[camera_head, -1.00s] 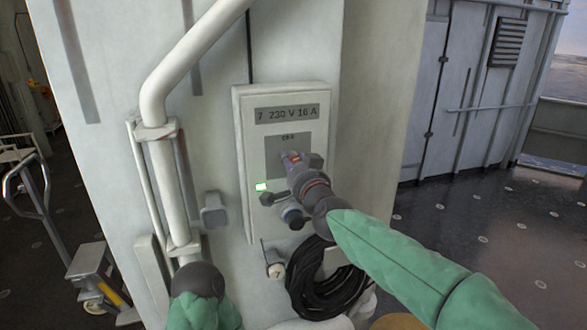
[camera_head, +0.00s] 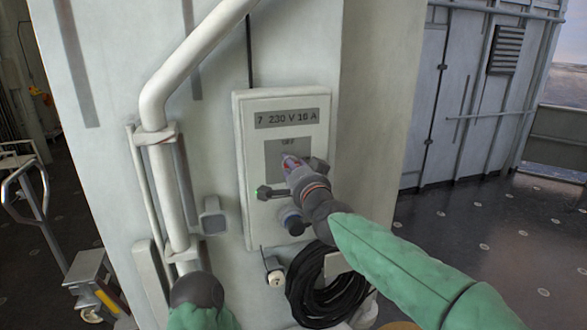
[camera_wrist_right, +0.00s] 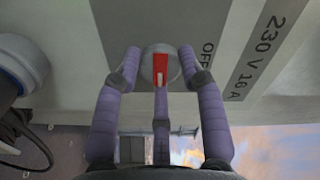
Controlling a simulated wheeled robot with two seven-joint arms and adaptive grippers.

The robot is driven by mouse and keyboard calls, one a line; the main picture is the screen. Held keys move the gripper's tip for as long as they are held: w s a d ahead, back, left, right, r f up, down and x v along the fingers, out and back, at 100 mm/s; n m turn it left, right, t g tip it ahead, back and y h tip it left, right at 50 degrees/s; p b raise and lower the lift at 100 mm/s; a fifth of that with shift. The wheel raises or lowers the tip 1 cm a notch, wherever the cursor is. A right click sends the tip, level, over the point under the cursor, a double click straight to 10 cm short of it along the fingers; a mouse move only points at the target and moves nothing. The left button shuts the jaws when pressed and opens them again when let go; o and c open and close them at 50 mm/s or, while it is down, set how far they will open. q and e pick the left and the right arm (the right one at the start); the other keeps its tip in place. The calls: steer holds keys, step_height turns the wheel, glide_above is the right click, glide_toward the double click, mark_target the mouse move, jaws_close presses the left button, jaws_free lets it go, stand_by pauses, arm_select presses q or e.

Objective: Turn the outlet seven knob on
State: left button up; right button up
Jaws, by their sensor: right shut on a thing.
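The outlet seven box (camera_head: 240,150) is a pale box labelled "7 230 V 16 A" on the grey wall, with OFF printed on its darker panel. Its knob (camera_wrist_right: 147,66) is round and grey with a red bar, seen in the right wrist view. The bar runs up and down in that view, with OFF to the right of the knob. My right gripper (camera_wrist_right: 160,68) is shut on the knob, purple fingers around it. In the head view this gripper (camera_head: 290,177) hides the knob. My left arm shows at the bottom left, its gripper out of view.
A coiled black cable (camera_head: 318,285) hangs below. A thick white pipe (camera_head: 163,185) and a grey fitting (camera_head: 213,216) are to the left.

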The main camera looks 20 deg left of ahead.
steer(key=o, duration=1.1)
steer(key=shift+o, duration=0.2)
steer(key=v, duration=1.2)
